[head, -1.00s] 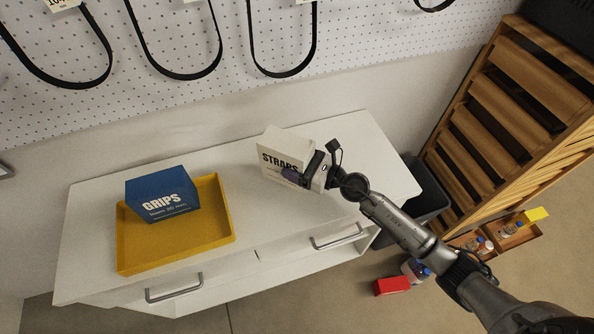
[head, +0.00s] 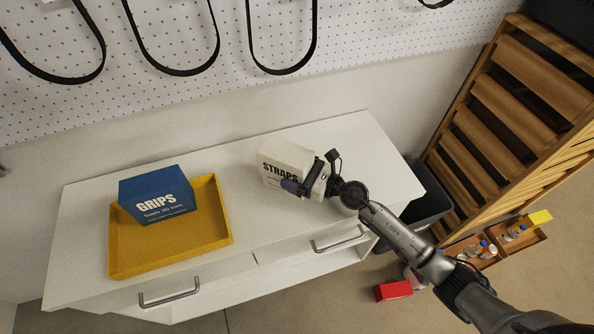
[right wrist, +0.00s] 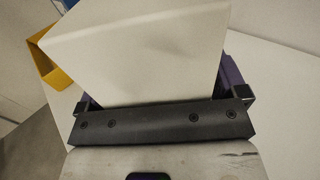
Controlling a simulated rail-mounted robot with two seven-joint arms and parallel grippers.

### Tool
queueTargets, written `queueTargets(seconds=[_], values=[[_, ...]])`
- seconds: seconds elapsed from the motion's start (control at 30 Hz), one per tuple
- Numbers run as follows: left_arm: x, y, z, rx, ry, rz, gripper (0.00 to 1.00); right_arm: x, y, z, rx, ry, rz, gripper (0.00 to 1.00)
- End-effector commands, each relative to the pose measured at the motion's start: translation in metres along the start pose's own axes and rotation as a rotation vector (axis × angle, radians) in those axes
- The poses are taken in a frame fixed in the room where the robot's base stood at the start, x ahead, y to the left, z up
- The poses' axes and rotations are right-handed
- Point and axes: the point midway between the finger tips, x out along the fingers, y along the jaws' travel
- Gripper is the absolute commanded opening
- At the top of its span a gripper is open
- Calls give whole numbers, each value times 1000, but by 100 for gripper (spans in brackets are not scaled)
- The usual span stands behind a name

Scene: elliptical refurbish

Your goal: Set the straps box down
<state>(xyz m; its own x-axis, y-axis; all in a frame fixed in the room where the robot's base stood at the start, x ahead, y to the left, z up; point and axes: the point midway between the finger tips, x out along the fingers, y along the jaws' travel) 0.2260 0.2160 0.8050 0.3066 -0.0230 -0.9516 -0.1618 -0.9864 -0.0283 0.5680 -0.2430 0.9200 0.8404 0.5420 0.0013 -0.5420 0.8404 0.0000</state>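The straps box (head: 285,158) is a white carton lettered "STRAPS", over the right half of the white cabinet top (head: 345,145) in the head view. My right gripper (head: 303,182) is shut on it from its right end. In the right wrist view the box (right wrist: 135,60) fills the space between the two purple-padded fingers of the gripper (right wrist: 165,95). The box looks level and at or very near the cabinet top; I cannot tell whether it touches. My left gripper is not in view.
A yellow tray (head: 200,240) on the left of the cabinet top holds a blue "GRIPS" box (head: 157,195). Bare white surface lies between tray and straps box. A pegboard (head: 350,30) with black straps stands behind. A slatted wooden rack (head: 510,95) and dark bin (head: 428,200) are at right.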

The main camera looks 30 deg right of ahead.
Motion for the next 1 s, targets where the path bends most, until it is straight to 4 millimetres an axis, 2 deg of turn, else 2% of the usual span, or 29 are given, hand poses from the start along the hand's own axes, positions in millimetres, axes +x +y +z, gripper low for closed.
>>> queueTargets(seconds=[0.1,0.4,0.57,0.8,1.0], values=[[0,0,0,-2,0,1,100,0,0,0,0,0,0,100],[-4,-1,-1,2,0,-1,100,-1,0,5,0,0,0,100],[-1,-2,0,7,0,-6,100,-26,0,1,1,4,-1,100],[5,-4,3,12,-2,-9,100,-72,0,0,1,4,0,100],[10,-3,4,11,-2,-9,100,-101,0,1,2,2,0,100]])
